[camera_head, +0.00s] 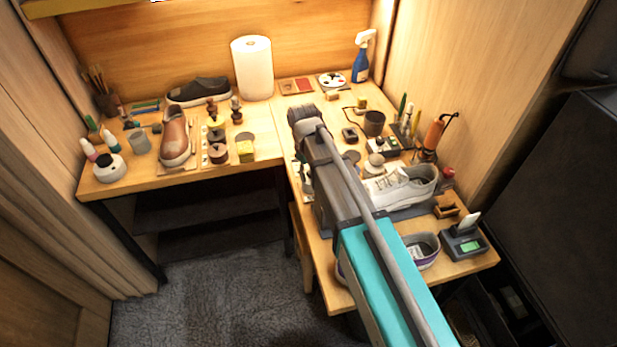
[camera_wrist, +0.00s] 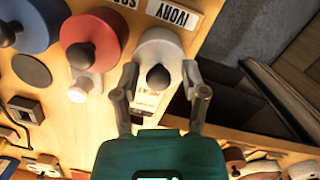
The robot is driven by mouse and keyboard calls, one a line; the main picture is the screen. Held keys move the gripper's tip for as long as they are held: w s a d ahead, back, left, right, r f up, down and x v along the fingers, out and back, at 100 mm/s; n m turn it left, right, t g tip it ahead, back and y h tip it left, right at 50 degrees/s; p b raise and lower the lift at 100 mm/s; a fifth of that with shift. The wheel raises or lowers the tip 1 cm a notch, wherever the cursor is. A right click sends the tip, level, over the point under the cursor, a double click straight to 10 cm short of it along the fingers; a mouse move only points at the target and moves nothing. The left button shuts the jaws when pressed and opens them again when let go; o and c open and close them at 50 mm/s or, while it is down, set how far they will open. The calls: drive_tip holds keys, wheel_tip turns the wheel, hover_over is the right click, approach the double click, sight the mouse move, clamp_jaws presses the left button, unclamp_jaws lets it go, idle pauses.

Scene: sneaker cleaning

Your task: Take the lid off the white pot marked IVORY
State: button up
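The white pot (camera_wrist: 160,42) marked IVORY is in the upper middle of the wrist view, with a dark rounded knob (camera_wrist: 158,77) on its lid. The IVORY label (camera_wrist: 173,14) lies beside it, upside down in the picture. My gripper (camera_wrist: 160,71) is open. Its two fingers are spread on either side of the knob, with gaps on both sides; it holds nothing. The height between fingertips and knob is hard to judge. In the head view my arm covers this part of the bench, and I cannot make out the pot or fingertips.
In the wrist view a red pot (camera_wrist: 75,32) and a blue pot (camera_wrist: 25,22) with dark knobs stand left of the white pot. A small white-capped bottle (camera_wrist: 82,90) is close by. The bench edge is just right. A white sneaker (camera_head: 402,187) lies beside my arm.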

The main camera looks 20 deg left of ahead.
drive_tip(key=c, duration=0.5)
drive_tip(key=shift+r, duration=0.1)
wheel_tip(320, 180, up, 3)
drive_tip(key=p, duration=0.3)
drive_tip(key=s+a+r+p, duration=0.1)
drive_tip(key=s+r+p, duration=0.2)
drive_tip(key=s, duration=0.1)
drive_tip(key=s+a+r+p, duration=0.1)
drive_tip(key=s+r+p, duration=0.2)
drive_tip(key=s, duration=0.2)
drive_tip(key=s+a+r+p, duration=0.2)
drive_tip(key=s+r+p, duration=0.1)
drive_tip(key=s+p, duration=0.1)
drive_tip(key=shift+s+a+r, duration=0.1)
drive_tip(key=shift+s+r, duration=0.1)
drive_tip(key=shift+r, duration=0.2)
idle(0.3)
